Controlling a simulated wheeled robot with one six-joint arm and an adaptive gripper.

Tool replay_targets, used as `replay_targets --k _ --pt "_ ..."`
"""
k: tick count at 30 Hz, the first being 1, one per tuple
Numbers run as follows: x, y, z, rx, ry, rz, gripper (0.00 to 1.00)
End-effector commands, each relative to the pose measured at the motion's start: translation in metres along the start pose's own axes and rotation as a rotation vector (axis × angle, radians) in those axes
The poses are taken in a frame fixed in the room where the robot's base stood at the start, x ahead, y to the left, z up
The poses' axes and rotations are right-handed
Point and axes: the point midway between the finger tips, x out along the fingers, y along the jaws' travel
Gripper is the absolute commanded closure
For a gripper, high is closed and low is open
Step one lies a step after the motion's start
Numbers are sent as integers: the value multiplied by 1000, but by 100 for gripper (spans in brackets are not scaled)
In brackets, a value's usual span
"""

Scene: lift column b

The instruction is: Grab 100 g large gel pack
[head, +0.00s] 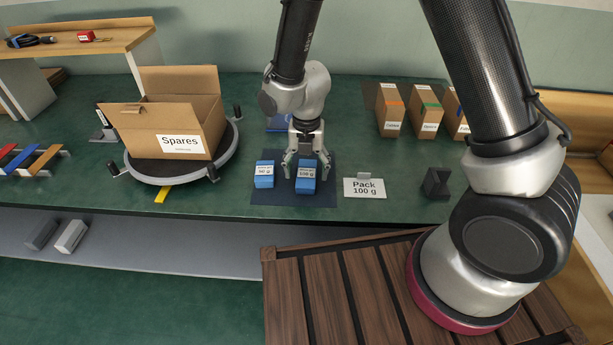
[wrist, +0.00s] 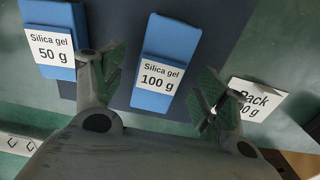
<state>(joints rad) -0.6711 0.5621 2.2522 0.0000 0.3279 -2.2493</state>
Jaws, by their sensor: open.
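The 100 g gel pack (head: 306,181) is a blue block with a white label reading 100 g, on a dark blue mat (head: 289,198). In the wrist view the same pack (wrist: 172,45) stands between the spread fingers, its label facing me. The 50 g silica gel pack (head: 264,181) is beside it on the left; it also shows in the wrist view (wrist: 52,14). My gripper (head: 307,168) is open, its fingers around the sides of the 100 g pack. I cannot tell whether either finger touches it.
A white card (head: 364,188) reading "Pack 100 g" stands just right of the mat. An open carton (head: 160,140) labelled Spares sits on a round turntable (head: 220,165) at left. Several brown boxes (head: 427,108) stand at back right. A dark holder (head: 436,183) is at right.

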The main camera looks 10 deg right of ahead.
Motion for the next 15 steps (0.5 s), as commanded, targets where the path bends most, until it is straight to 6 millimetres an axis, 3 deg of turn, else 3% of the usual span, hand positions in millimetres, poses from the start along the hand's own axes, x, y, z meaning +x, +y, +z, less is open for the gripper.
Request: replay_targets --k 9,15 --pt "8 0 0 1 -1 1 27" --pt "8 0 0 1 -1 1 63"
